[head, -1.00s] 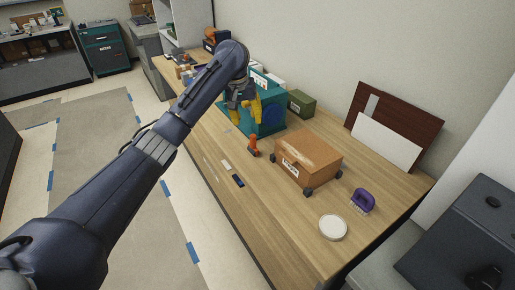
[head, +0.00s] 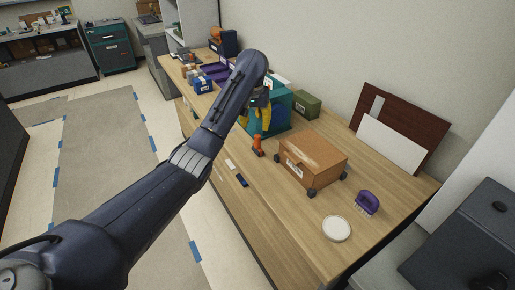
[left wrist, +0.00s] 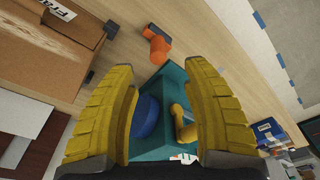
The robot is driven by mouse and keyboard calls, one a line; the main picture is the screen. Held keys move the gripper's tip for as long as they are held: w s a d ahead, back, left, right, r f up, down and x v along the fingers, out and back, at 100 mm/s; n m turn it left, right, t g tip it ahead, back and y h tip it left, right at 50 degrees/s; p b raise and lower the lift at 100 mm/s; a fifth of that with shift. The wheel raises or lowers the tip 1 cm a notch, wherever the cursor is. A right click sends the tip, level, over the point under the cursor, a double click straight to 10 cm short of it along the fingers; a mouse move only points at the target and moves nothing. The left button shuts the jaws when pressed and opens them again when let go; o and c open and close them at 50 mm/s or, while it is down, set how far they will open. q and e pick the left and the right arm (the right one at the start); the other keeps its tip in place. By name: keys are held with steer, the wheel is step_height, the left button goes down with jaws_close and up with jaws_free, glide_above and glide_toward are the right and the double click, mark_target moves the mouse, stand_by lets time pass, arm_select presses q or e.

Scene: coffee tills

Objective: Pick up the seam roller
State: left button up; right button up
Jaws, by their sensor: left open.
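A small orange tool (head: 258,146), which looks like the seam roller, lies on the wooden table between the teal bin (head: 284,121) and the brown box. In the left wrist view the orange tool (left wrist: 157,42) shows just beyond the fingertips, with a blunt head and a short shank. My left gripper (head: 254,124) is open, its yellow fingers apart and empty. It hangs above and a little behind the orange tool, in front of the teal bin. A blue round thing (left wrist: 146,118) and a yellow thing (left wrist: 182,125) show at the bin between the fingers. My right gripper is not in view.
A brown box on black feet (head: 312,160) stands right of the tool. A purple brush (head: 367,202) and a white round lid (head: 336,229) lie near the table's right end. A dark blue item (head: 241,181) lies near the front edge. Table around the tool is fairly clear.

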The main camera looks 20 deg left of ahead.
mark_target(258, 142)
arm_select(q)
steer(key=shift+w+f, duration=0.2)
steer(key=shift+f, duration=1.2)
steer(key=shift+w+f, duration=0.2)
steer(key=shift+f, duration=1.15)
steer(key=shift+w+d+f, duration=0.1)
steer(key=shift+w+f, duration=0.1)
steer(key=shift+f, duration=0.65)
steer(key=shift+w+a+f, duration=0.1)
steer(key=shift+w+f, duration=0.05)
steer(key=shift+f, duration=0.75)
steer(key=shift+w+d+f, duration=0.1)
steer(key=shift+w+f, duration=0.1)
steer(key=shift+f, duration=0.65)
jaws_close()
